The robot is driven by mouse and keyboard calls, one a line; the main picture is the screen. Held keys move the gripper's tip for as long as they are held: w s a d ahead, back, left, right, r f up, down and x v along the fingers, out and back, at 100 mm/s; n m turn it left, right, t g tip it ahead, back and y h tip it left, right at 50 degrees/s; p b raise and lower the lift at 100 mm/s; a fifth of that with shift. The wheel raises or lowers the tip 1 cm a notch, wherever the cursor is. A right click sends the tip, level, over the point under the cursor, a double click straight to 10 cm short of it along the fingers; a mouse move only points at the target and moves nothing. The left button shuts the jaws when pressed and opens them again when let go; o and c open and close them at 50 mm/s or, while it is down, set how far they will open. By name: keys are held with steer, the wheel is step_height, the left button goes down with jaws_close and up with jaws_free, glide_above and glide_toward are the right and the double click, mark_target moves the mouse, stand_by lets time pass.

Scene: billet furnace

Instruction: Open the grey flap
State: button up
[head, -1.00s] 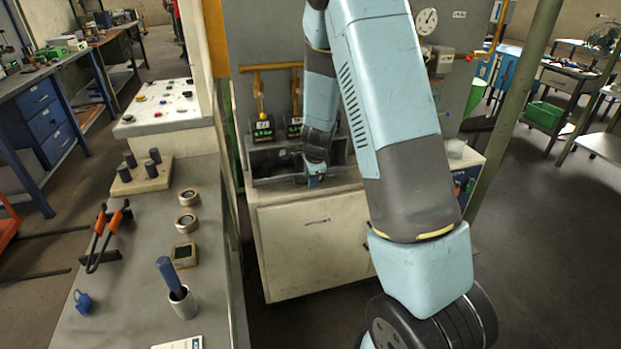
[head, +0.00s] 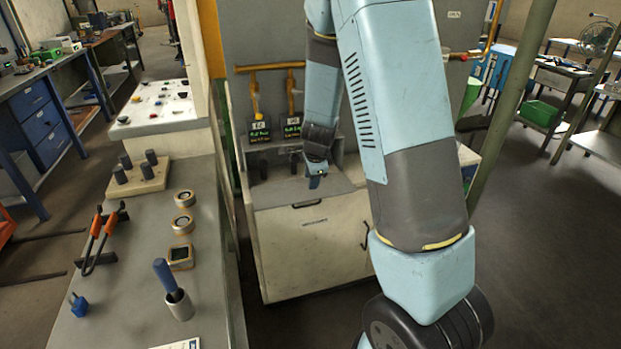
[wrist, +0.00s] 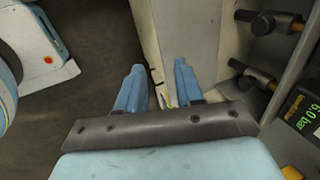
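The grey flap (head: 278,193) lies about flat at the top of the pale cabinet in the head view, with a small dark handle (head: 307,204) at its front edge. In the wrist view the flap's grey face (wrist: 205,45) shows beyond the fingers. My gripper (head: 316,181) is over the flap, behind the handle in the picture. In the wrist view its two blue fingers (wrist: 158,90) stand apart, and I see nothing clearly held between them. Contact with the flap cannot be told.
The pale cabinet (head: 330,255) carries the flap. Two dark knobs with brass ends (wrist: 262,22) are close on the right in the wrist view. Small displays (head: 258,132) stand behind the flap. A bench (head: 130,240) with tools is to the left; a green post (head: 510,110) is to the right.

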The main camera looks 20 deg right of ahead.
steer(key=s+r, duration=0.5)
steer(key=s, duration=0.2)
steer(key=shift+s, duration=0.2)
stand_by(0.9)
steer(key=shift+r, duration=0.15)
stand_by(0.4)
steer(key=v, duration=1.3)
steer(key=shift+r, duration=0.25)
steer(key=shift+s, duration=0.15)
